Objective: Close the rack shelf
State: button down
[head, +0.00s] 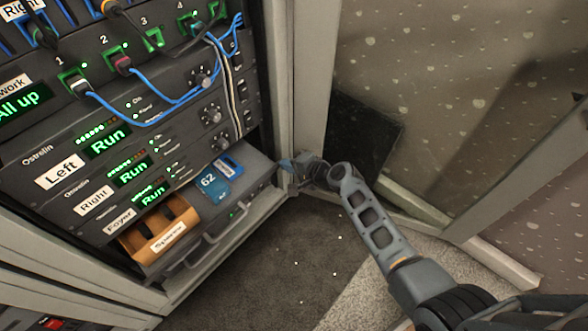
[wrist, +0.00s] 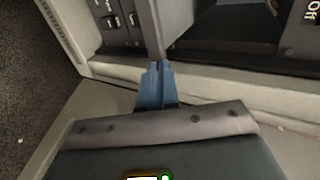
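The rack shelf (head: 262,173) is pulled out low in the dark equipment rack in the head view. It is a grey drawer with a handle (head: 215,238) on its front. A blue card marked 62 (head: 212,182) lies on it, next to an orange tray (head: 160,228). My gripper (head: 284,164) is at the shelf's right end, close to the rack's pale upright post. In the wrist view the blue fingertips (wrist: 157,82) are together, by the end of a dark bar. I cannot tell whether they touch the bar or the shelf.
The pale rack post (head: 302,80) stands close to my gripper. Blue cables (head: 165,100) hang across the units above the shelf. A speckled wall (head: 430,90) is on the right.

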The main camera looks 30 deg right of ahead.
jog(key=shift+w+a, duration=0.2)
jog(key=shift+w, duration=0.4)
jog(key=shift+w+a, duration=0.15)
jog(key=shift+w, duration=0.4)
